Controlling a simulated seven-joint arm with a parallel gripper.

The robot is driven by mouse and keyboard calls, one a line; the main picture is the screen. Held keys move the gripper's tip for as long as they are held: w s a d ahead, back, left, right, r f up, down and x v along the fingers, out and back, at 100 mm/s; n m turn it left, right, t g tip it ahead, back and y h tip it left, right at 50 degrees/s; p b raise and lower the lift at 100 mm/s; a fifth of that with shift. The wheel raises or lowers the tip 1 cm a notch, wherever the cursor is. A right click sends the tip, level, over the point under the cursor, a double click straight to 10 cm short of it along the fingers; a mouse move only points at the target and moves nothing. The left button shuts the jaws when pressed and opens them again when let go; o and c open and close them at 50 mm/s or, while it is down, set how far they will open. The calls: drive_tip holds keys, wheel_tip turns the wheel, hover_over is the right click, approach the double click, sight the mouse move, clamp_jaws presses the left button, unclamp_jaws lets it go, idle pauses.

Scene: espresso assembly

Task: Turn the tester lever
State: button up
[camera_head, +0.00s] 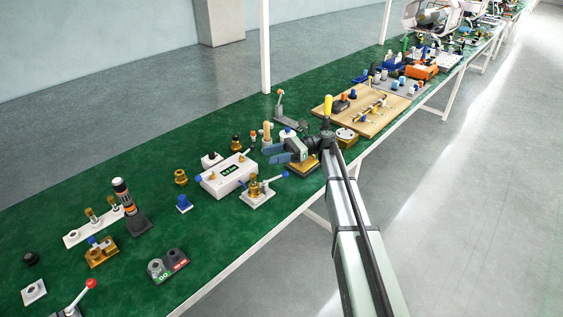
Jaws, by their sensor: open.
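A white tester box (228,174) with a small dark green display stands on the green bench top. In front of it, to its right, a brass fitting (254,186) stands on a white base plate, and a lever with a blue tip (284,174) sticks out from it to the right. I cannot tell for sure which lever is the tester's. My gripper (269,153) has blue-grey fingers, reaches in from the right and points left. It is open, with nothing seen between its fingers. It appears above and behind the blue-tipped lever, apart from it; its height is hard to judge.
A brass part (181,177) and a blue part (184,203) stand left of the tester. A wooden board (385,124) with fittings lies to the right. Left along the bench are a dark cylinder (124,195), a two-cup block (168,265) and a red-knobbed lever (90,284).

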drive_tip(key=a+r+n+h, duration=0.2)
drive_tip(key=a+r+h, duration=0.5)
drive_tip(key=a+r, duration=0.3)
drive_tip(key=w+d+f+m+t+h, duration=0.2)
drive_tip(key=d+f+m+h, duration=0.1)
drive_tip(key=d+h, duration=0.3)
drive_tip(key=w+d+f+m+t+h, duration=0.2)
drive_tip(key=d+f+m+h, duration=0.15)
drive_tip(key=d, duration=0.45)
drive_tip(key=s+f, duration=0.1)
drive_tip(key=f, duration=0.6)
drive_tip(key=s+f, duration=0.1)
drive_tip(key=f, duration=0.3)
drive_tip(key=shift+s+f, duration=0.3)
clamp_jaws()
